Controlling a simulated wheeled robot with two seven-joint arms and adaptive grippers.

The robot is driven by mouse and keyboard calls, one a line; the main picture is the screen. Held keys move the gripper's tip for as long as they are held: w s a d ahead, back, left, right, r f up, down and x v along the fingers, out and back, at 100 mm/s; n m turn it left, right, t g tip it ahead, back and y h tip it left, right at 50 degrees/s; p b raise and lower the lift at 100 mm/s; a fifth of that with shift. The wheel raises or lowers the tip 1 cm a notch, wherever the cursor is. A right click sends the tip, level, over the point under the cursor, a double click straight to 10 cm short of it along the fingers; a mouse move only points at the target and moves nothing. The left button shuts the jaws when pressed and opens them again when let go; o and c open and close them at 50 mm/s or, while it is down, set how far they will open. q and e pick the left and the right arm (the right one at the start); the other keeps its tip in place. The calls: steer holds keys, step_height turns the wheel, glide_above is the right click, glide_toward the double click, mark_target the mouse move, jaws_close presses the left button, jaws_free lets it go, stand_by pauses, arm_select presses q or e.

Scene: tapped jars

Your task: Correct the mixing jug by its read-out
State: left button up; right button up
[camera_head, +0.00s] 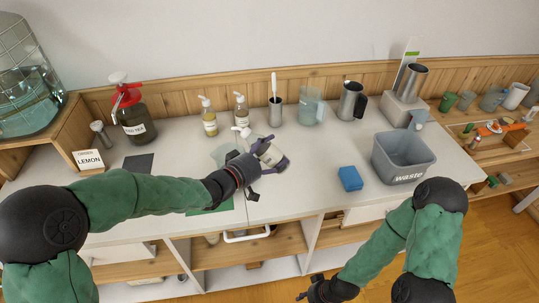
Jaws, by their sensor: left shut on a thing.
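My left gripper (252,168) is shut on a cream pump bottle (271,154) and holds it tilted over the counter; a white spout (242,131) shows beside it. A pale translucent shape (222,154) lies partly behind my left gripper; I cannot tell whether it is a jug. A clear jug (311,108) and a steel jug (352,101) stand at the back. A steel vessel (411,80) sits on a grey stand (404,110). No read-out is legible. My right gripper (308,294) is low at the bottom edge, away from the counter; its fingers are unclear.
Two pump bottles (208,118) and a grey cup with a white stick (275,112) stand at the back. A green mat (217,203) lies in front.

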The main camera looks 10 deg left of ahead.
arm_select(q)
step_height(320, 180, down, 3)
steer(key=b, duration=0.2)
steer(key=shift+f+b, duration=0.15)
steer(key=shift+b, duration=0.15)
steer(key=shift+d+r+n+h+p, duration=0.15)
steer(key=shift+r+n+h+p, duration=0.15)
steer(key=shift+r+n+p, duration=0.45)
steer(key=shift+s+d+r+n+t, duration=0.1)
steer(key=shift+d+r+n+t, duration=0.15)
steer(key=shift+r, duration=0.35)
steer(key=shift+d+r+n+t, duration=0.15)
steer(key=shift+r+n, duration=0.15)
steer(key=shift+r, duration=0.25)
steer(key=shift+a+h, duration=0.1)
steer(key=shift+h, duration=0.2)
steer(key=shift+f+b, duration=0.75)
steer(key=shift+f, duration=0.5)
steer(key=shift+n, duration=0.3)
steer(key=shift+r+n+t+h, duration=0.3)
steer(key=shift+r+n+t, duration=0.25)
steer(key=shift+n, duration=0.35)
